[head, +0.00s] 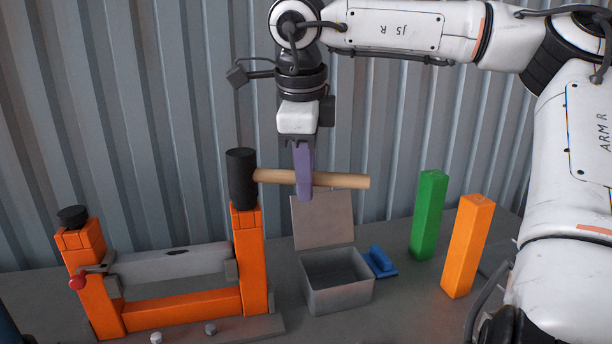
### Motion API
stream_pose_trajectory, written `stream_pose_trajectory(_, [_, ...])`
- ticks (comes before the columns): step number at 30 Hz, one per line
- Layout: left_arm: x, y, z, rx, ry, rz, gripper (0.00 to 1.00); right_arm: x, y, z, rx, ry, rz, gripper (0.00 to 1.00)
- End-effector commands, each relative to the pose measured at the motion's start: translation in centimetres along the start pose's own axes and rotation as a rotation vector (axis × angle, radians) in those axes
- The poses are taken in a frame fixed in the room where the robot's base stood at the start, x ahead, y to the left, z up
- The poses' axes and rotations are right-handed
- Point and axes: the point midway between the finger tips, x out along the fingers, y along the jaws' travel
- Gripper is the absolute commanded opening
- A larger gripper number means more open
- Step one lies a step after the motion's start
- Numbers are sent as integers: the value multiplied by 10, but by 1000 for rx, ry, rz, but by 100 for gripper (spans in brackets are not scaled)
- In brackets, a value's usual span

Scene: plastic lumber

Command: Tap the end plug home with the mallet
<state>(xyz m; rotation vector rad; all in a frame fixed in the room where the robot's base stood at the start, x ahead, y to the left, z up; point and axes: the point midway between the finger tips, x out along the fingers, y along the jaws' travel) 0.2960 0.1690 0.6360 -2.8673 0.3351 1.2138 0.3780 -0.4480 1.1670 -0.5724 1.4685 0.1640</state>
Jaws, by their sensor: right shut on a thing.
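My right gripper (304,185) hangs from above, its purple fingers shut on the wooden handle (343,181) of the mallet. The mallet's black cylindrical head (241,180) is upright at the left end of the near-level handle. The head is directly over the top of the right orange post (249,255); I cannot tell whether it touches. Any plug at that post's top is hidden by the head. A black end plug (72,214) shows at the top of the left orange post (93,265). My left gripper is not in view.
A grey clamp bar (170,265) with a red knob (77,283) spans the posts above an orange rail (180,308). An open grey box (338,295), a blue tool (381,262), and green (428,215) and orange (467,246) uprights stand right. A corrugated wall is behind.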

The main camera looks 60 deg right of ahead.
Motion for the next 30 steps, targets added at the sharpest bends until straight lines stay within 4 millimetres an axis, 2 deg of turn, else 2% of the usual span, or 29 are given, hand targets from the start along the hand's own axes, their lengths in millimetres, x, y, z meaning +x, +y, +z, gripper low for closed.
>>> stream_pose_trajectory(8, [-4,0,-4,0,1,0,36,-5,-1,0,0,0,0,0])
stream_pose_trajectory(18, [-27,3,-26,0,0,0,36,-40,-11,0,1,-1,-1,0])
stream_pose_trajectory(30, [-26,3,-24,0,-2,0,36,-39,-11,0,1,-1,-1,0])
